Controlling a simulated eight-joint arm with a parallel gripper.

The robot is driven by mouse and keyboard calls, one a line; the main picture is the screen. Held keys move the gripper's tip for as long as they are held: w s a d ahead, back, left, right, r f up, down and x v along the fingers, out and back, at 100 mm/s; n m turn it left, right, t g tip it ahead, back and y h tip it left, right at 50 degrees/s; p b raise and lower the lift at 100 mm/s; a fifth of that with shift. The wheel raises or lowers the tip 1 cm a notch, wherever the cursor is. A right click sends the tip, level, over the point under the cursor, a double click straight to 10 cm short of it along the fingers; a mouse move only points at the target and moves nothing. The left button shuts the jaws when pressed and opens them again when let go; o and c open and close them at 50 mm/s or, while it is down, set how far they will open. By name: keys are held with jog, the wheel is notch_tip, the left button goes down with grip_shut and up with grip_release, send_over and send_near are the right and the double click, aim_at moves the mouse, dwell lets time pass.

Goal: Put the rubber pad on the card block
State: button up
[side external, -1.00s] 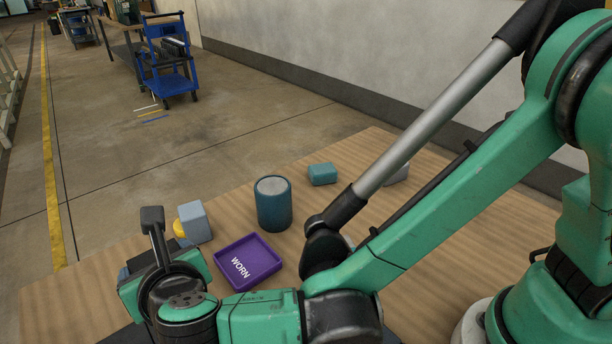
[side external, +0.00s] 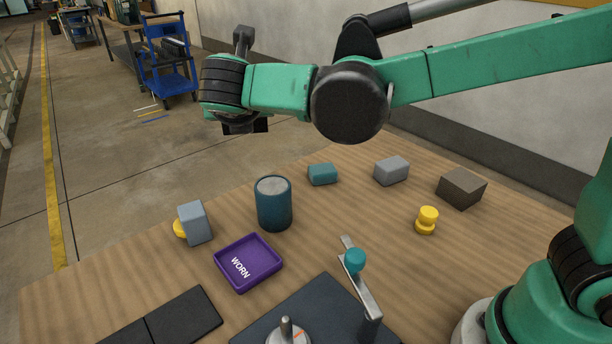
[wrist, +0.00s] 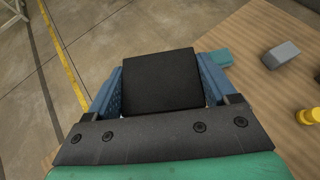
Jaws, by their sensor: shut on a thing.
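My gripper (side external: 243,127) is raised high above the table's left part in the side view. In the wrist view its blue fingers are shut on a flat black square piece (wrist: 160,80), which looks like the rubber pad. In the side view only a dark edge of it shows under my wrist. A brown-grey block (side external: 462,188) sits at the table's right rear and may be the card block; I cannot be sure of its material. Its top is bare, and my gripper is well to its left.
A purple tray marked WORN (side external: 248,264), a dark blue canister (side external: 273,205), a tilted-looking grey-blue block (side external: 195,223), a teal block (side external: 322,174), a grey block (side external: 391,171) and a yellow knob (side external: 427,220) stand on the table. A lever fixture with a teal knob (side external: 355,262) rises in front.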

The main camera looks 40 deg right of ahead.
jog(key=d+m+g+h, duration=0.3)
jog(key=d+m, duration=0.1)
jog(key=d, duration=0.7)
jog(key=m+g+h, duration=0.2)
jog(key=m+g, duration=1)
send_over(452, 173)
notch_tip(452, 173, down, 12)
jog(key=shift+f, duration=2.25)
jog(key=shift+f, duration=0.1)
jog(key=o, duration=1.2)
